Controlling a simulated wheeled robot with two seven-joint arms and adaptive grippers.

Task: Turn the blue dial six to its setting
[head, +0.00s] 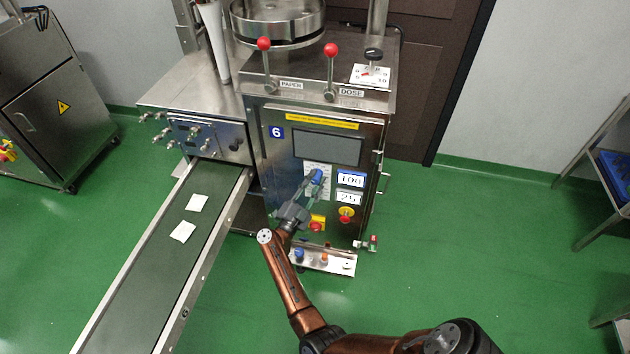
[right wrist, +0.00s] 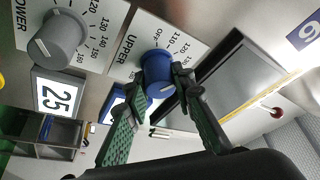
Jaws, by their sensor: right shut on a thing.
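The blue dial (head: 317,175) is on the front panel of machine six, below its dark screen. In the right wrist view the blue dial (right wrist: 157,72) sits on a white scale plate marked UPPER, with OFF and numbers around it. My right gripper (head: 312,182) reaches up to the panel and is shut on the blue dial. In the right wrist view its fingertips (right wrist: 160,80) lie on both sides of the dial. The fingers hide part of the dial and its scale. My left gripper is not in view.
A grey dial (right wrist: 58,38) marked LOWER is beside the blue one. Displays read 100 (head: 350,179) and 25 (head: 348,198). A conveyor (head: 150,270) with two teabags runs along the left.

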